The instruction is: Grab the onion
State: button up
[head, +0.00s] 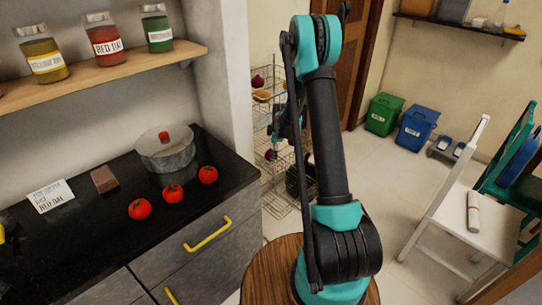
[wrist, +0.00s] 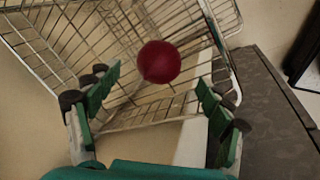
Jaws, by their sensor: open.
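A round, dark red onion (wrist: 159,61) sits in a wire basket (wrist: 130,117) in the wrist view. My gripper (wrist: 158,92) is open, with one green-padded finger to the left and one to the right of the onion's line. The onion appears beyond the fingertips, and no finger visibly touches it. In the head view, a dark red bulb (head: 258,82) lies on the upper tier of the wire rack (head: 280,208), and a small red item (head: 270,155) shows lower down. I cannot tell for sure which one the wrist view shows. My arm partly hides the rack.
A dark counter (head: 90,232) at left holds a glass pot (head: 167,152) and several tomatoes (head: 173,193). A wall edge stands beside the rack. A round wooden stool (head: 258,270) is in front. A white chair (head: 450,208) stands at right. The floor between is partly clear.

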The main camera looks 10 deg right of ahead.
jog(key=shift+x, duration=2.5)
jog(key=shift+w+a, duration=0.1)
jog(key=shift+c, duration=0.6)
jog(key=shift+r, duration=0.1)
jog(key=c, duration=1.2)
